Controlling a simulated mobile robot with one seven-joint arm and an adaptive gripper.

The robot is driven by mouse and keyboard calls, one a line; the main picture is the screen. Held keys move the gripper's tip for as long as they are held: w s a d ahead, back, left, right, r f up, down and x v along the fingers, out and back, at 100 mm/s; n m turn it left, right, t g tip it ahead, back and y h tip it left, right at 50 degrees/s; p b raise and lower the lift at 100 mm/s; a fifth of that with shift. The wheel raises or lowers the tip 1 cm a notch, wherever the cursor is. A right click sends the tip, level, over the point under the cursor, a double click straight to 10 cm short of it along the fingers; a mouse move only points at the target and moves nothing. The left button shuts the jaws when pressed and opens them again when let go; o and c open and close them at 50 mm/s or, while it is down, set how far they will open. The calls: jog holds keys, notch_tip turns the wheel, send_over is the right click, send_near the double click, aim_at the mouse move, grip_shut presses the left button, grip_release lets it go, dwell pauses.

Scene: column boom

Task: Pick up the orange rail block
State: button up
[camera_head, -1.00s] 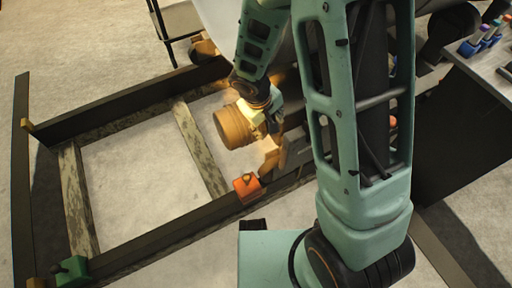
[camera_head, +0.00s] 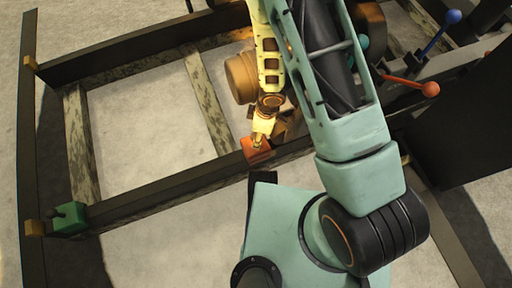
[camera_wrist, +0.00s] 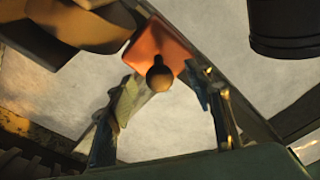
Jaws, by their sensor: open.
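The orange rail block (camera_head: 256,149) sits on the near dark rail of the frame in the head view. In the wrist view the orange rail block (camera_wrist: 158,46) is at top centre, with a dark round knob (camera_wrist: 159,76) on it. My gripper (camera_head: 258,136) is right by the block in the head view and hides part of it. In the wrist view my gripper (camera_wrist: 162,88) is open, with one finger to the left of the knob and one to the right. Nothing is held between the fingers. I cannot tell whether a finger touches the block.
A green block (camera_head: 70,218) sits on the same rail at the left end. An orange-brown cylinder (camera_head: 241,77) stands just behind my gripper. Levers with a blue knob (camera_head: 452,16) and an orange knob (camera_head: 430,89) are at the right. Pale floor shows between the rails.

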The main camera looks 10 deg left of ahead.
jog(key=f+b, duration=0.1)
jog(key=f, duration=0.1)
jog(key=f+b, duration=0.1)
jog(key=a+f+b, duration=0.1)
jog(key=f, duration=0.1)
jog(key=shift+w+f, duration=0.1)
jog(key=shift+f, duration=0.25)
jog(key=shift+c, duration=0.4)
grip_shut()
jog(key=shift+r, duration=0.1)
